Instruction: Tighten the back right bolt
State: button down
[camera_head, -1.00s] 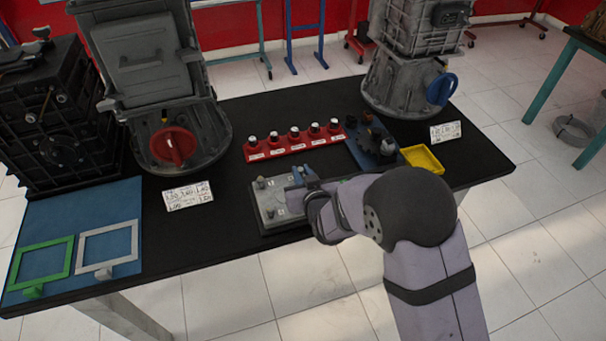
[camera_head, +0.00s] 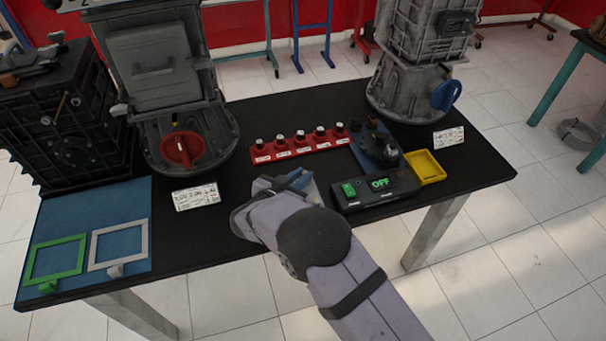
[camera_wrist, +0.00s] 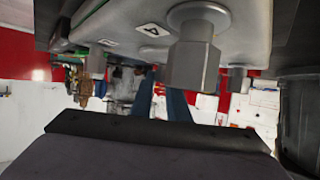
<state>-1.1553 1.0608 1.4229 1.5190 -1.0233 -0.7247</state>
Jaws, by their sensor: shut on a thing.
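The grey bolt plate (camera_head: 314,192) lies on the black table, mostly hidden behind my arm in the head view. Its underside-up image fills the top of the wrist view (camera_wrist: 120,20). There, a large grey hex bolt (camera_wrist: 194,58) stands close to the camera beside a label, and a smaller bolt (camera_wrist: 97,60) shows further left. My gripper (camera_head: 296,180) has blue fingers at the plate's back right, and they show in the wrist view (camera_wrist: 162,97) beyond the large bolt. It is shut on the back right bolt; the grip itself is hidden.
Right of the plate stands a black box (camera_head: 376,190) with a green switch and an OFF display. Behind are a red rack (camera_head: 300,147) of sockets, a blue tray (camera_head: 362,150) with dark parts and a yellow tray (camera_head: 427,165). Engines stand along the back.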

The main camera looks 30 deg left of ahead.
jog(key=shift+w+a+f+m+h+b, duration=0.1)
jog(key=shift+a+m+h+b, duration=0.1)
jog(key=shift+m+h+b, duration=0.75)
jog(key=shift+a+f+m+h+b, duration=0.1)
jog(key=shift+a+m+h+b, duration=0.1)
jog(key=shift+m+h+b, duration=0.75)
jog(key=shift+r+g+b, duration=0.1)
jog(key=shift+g+b, duration=0.2)
jog(key=shift+b, duration=0.15)
jog(key=shift+h+b, duration=0.5)
jog(key=shift+b, duration=0.05)
jog(key=shift+w+r+m+h, duration=0.1)
jog(key=shift+r+m+h, duration=0.2)
jog(key=shift+m, duration=0.1)
jog(key=c, duration=1.7)
grip_release()
jog(key=shift+f, duration=0.1)
jog(key=shift+a, duration=0.1)
jog(key=shift+s+a+b, duration=0.2)
jog(key=shift+s+b, duration=0.15)
jog(key=shift+s, duration=0.2)
jog(key=shift+r+b+v, duration=0.15)
jog(key=shift+b+v, duration=0.1)
jog(key=shift+v, duration=1.3)
jog(key=shift+r+b+v, duration=0.15)
jog(key=shift+b+v, duration=0.1)
jog(key=shift+v, duration=1.35)
